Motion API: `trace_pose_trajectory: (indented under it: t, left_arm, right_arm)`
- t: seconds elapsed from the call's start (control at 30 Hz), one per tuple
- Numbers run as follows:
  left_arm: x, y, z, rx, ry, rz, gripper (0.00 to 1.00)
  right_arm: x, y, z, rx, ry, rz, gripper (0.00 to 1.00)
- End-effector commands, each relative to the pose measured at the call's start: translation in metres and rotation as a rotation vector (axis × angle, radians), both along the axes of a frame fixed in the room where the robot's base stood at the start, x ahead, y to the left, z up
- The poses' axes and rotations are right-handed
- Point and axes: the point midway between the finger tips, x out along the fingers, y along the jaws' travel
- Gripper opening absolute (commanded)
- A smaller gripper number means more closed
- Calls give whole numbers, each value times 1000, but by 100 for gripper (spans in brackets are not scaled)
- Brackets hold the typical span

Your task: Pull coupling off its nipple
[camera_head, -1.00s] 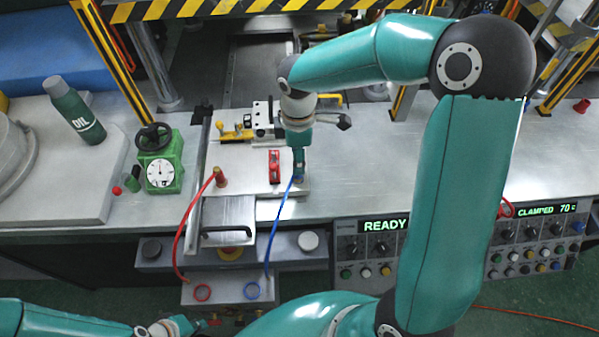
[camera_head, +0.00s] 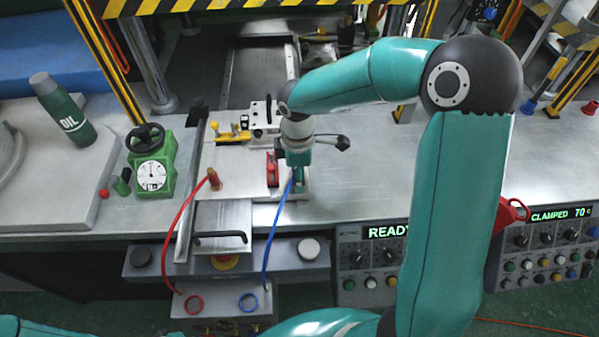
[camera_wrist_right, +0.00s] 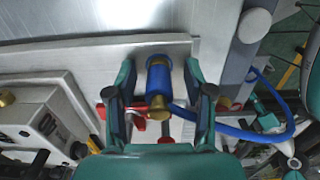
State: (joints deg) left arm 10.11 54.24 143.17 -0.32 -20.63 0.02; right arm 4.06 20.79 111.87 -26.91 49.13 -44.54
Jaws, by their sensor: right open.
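The coupling (camera_wrist_right: 159,88) is a blue sleeve with brass ends, with its blue hose (camera_wrist_right: 235,131) bending away to the right in the right wrist view. My right gripper (camera_wrist_right: 160,72) is open, with one finger on each side of the coupling; whether either finger touches it I cannot tell. In the head view my right gripper (camera_head: 298,178) is over the front right of the metal plate (camera_head: 232,160), at the top of the blue hose (camera_head: 275,225), and hides the coupling. The nipple is hidden. My left gripper is out of view.
A green dial gauge (camera_head: 152,165) and an oil bottle (camera_head: 62,110) stand further left.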

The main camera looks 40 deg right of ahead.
Motion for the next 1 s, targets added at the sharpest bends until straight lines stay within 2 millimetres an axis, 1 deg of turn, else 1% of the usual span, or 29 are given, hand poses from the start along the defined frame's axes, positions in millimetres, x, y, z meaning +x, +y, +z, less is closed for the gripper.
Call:
trace_pose_trajectory:
  t: [0.83,0.87,1.0]
  left_arm:
    - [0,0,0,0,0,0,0]
    - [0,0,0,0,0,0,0]
    - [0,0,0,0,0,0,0]
  right_arm:
    - [1,-1,0,0,0,-1,53]
    - [1,-1,0,0,0,-1,51]
    - [1,-1,0,0,0,-1,28]
